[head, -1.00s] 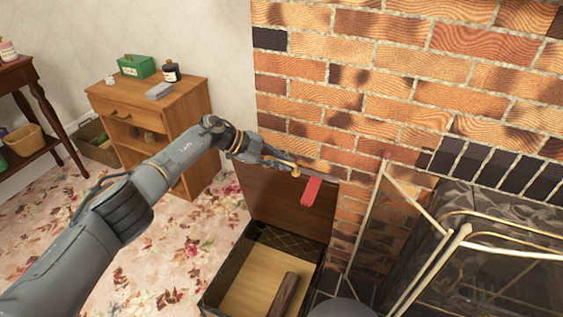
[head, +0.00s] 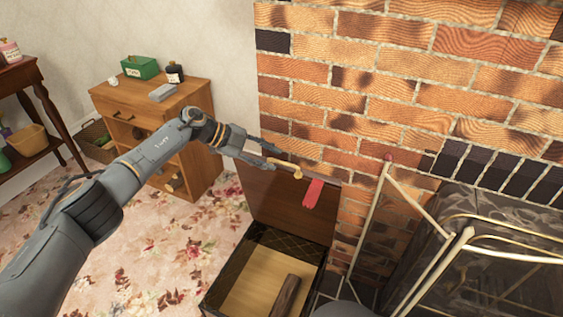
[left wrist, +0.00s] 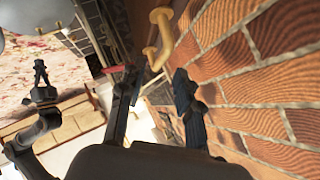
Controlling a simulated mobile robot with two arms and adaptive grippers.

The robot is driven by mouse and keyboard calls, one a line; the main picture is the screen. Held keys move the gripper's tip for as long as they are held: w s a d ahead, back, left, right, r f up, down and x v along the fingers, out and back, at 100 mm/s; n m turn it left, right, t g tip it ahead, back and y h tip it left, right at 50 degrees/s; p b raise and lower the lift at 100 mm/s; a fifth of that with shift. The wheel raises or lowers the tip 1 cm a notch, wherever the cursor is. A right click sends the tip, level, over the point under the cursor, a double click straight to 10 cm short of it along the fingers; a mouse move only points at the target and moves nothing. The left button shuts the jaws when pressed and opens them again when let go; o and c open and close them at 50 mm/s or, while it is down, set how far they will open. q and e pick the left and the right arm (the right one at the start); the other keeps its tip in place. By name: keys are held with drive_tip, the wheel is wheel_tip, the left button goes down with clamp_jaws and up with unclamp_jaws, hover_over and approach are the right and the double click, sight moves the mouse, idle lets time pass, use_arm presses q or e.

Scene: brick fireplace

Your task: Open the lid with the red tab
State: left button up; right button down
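A dark box (head: 225,283) stands on the floor with its brown wooden lid (head: 281,208) raised, standing upright near the brick wall. The red tab (head: 314,192) hangs from the lid's top edge, and a red strip of it shows in the left wrist view (left wrist: 113,70). A brass fitting (head: 291,171) sits left of the tab. My left gripper (head: 276,157) is at the lid's top edge, left of the tab; its fingers are apart with nothing between them. The brass fitting also shows ahead of them in the left wrist view (left wrist: 160,38).
The brick wall (head: 400,85) is close behind the lid. A fireplace screen (head: 372,215) stands to the right. A wooden cabinet (head: 190,107) and floral carpet (head: 165,235) are at left. A log (head: 284,297) lies in the box.

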use_arm(q)
drive_tip(key=v, duration=0.6)
drive_tip(key=shift+a+r, duration=0.15)
drive_tip(key=shift+r, duration=0.1)
